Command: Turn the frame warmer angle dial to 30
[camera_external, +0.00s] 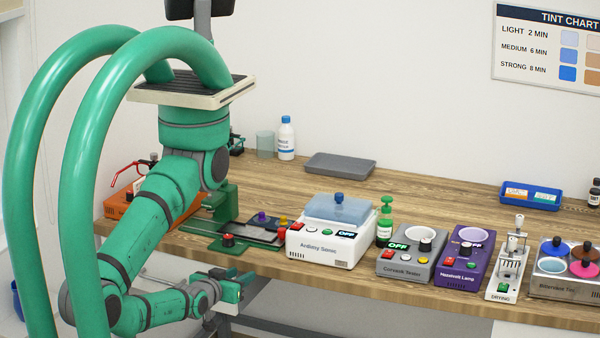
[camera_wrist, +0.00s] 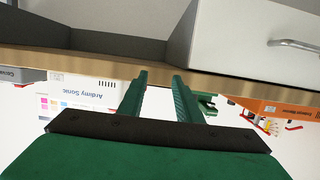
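An orange device (camera_external: 118,209) stands at the left end of the bench, partly hidden behind my arm; I take it to be the frame warmer. Red glasses show above it. A small black knob (camera_external: 129,196) is on it, but I cannot tell if this is the angle dial or read its setting. The orange device also shows at the right of the wrist view (camera_wrist: 285,108), its lettering too small to read. My gripper (camera_external: 244,281) is low, in front of the bench edge and apart from the device. In the wrist view its fingers (camera_wrist: 160,80) are apart with nothing between.
The wooden bench (camera_external: 420,278) has its front edge beside my gripper. A green stand (camera_external: 222,207), the white Ardimy Sonic (camera_external: 318,248), a grey tester (camera_external: 405,270) and a purple lamp unit (camera_external: 462,268) stand along it. A grey tray (camera_external: 340,165) lies behind.

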